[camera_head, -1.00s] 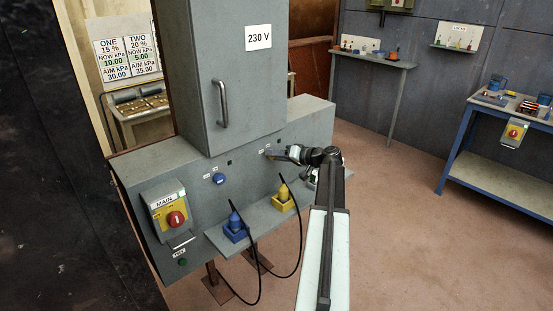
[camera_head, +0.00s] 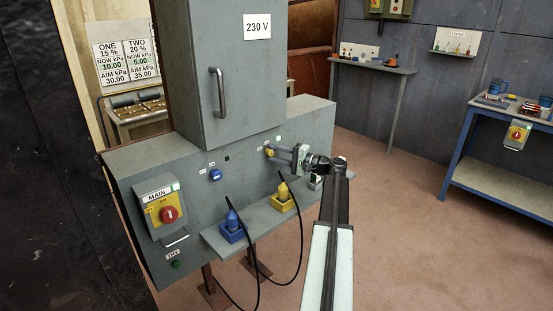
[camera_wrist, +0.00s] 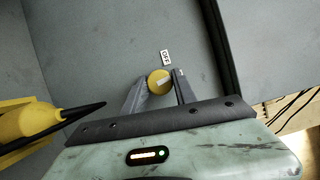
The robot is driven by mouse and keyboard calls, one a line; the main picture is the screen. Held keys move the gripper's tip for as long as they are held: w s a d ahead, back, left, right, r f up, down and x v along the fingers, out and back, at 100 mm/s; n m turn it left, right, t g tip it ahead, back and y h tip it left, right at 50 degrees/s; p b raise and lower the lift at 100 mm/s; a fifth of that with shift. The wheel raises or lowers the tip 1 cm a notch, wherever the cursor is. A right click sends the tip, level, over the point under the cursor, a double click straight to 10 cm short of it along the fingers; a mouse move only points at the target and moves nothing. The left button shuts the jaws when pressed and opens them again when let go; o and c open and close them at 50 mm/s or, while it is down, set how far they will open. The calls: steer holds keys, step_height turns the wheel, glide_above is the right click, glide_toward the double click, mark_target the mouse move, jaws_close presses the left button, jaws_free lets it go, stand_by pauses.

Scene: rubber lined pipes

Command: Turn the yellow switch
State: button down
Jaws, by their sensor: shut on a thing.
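The yellow switch (camera_head: 269,152) is a round knob on the front of the grey cabinet (camera_head: 310,118), below and right of the 230 V door. In the wrist view the yellow switch (camera_wrist: 159,79) shows a pale bar across its face, set at a slant. My gripper (camera_head: 273,153) reaches it from the right. In the wrist view my gripper (camera_wrist: 160,88) has one finger on each side of the knob and is shut on it. A small white label (camera_wrist: 166,57) sits beside the knob.
A shelf below carries a blue plug (camera_head: 232,222) and a yellow plug (camera_head: 284,193) with black cables. A blue knob (camera_head: 215,175) and a red MAIN switch (camera_head: 169,214) are to the left. Open floor (camera_head: 400,210) lies to the right.

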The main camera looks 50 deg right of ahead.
steer(key=shift+f+m+t+b, duration=0.25)
steer(key=shift+m+b, duration=0.35)
steer(key=shift+m, duration=0.4)
steer(key=shift+r, duration=0.1)
steer(key=c, duration=1)
jaws_free()
steer(key=v, duration=0.7)
steer(key=shift+s+b, duration=0.4)
steer(key=shift+b, duration=0.05)
steer(key=shift+d, duration=0.1)
